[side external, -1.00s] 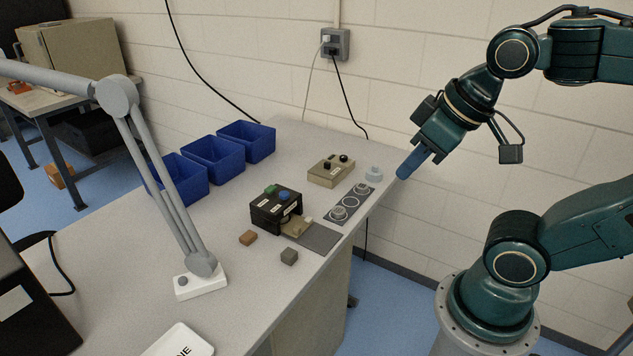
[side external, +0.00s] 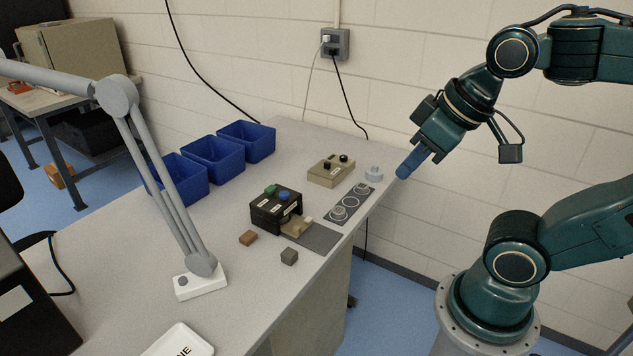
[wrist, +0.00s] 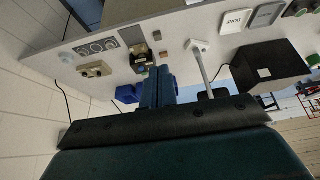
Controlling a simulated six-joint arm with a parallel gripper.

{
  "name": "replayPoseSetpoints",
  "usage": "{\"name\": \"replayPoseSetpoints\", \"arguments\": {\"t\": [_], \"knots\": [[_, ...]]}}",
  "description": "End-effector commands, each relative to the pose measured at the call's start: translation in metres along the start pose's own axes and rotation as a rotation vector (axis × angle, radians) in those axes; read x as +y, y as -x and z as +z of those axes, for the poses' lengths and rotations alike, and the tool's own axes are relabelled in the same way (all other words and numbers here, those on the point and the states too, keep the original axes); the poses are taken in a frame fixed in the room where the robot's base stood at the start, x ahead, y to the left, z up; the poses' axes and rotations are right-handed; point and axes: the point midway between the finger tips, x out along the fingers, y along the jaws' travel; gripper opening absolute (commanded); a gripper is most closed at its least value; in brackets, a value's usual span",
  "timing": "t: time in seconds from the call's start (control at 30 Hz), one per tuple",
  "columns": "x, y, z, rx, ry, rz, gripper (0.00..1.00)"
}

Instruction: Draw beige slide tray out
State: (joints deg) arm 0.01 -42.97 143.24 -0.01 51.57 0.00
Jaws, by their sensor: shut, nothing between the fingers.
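The beige slide tray (side external: 296,226) sticks partly out of the front of a black press (side external: 270,212), over a grey mat (side external: 320,238). A small pale knob shows at its outer end. The press has a green button and a blue button on top. In the wrist view the press (wrist: 137,46) is small and upside down, and the tray cannot be made out clearly. My gripper (side external: 404,176) has blue fingers, shut and empty. It hangs in the air off the table's right edge, well apart from the tray, and shows at the middle of the wrist view (wrist: 158,77).
A beige control box (side external: 330,171), a dark plate with round dials (side external: 350,203) and a light-grey knob (side external: 374,173) stand between gripper and press. A brown block (side external: 248,238) and a grey block (side external: 289,256) lie nearby. Blue bins (side external: 213,158) and a lamp base (side external: 201,281) are farther left.

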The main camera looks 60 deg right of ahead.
Motion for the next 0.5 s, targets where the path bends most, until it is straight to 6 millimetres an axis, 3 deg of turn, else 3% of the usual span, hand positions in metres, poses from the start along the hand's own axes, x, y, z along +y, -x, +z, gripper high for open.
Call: {"name": "replayPoseSetpoints", "arguments": {"t": [0.03,0.2,0.5], "knots": [[0.0,0.0,0.0,0.0,0.0,0.0,0.02],[0.0,0.0,-0.002,-0.003,0.0,0.001,0.35],[0.004,-0.008,-0.029,-0.048,0.001,0.009,0.36]]}}
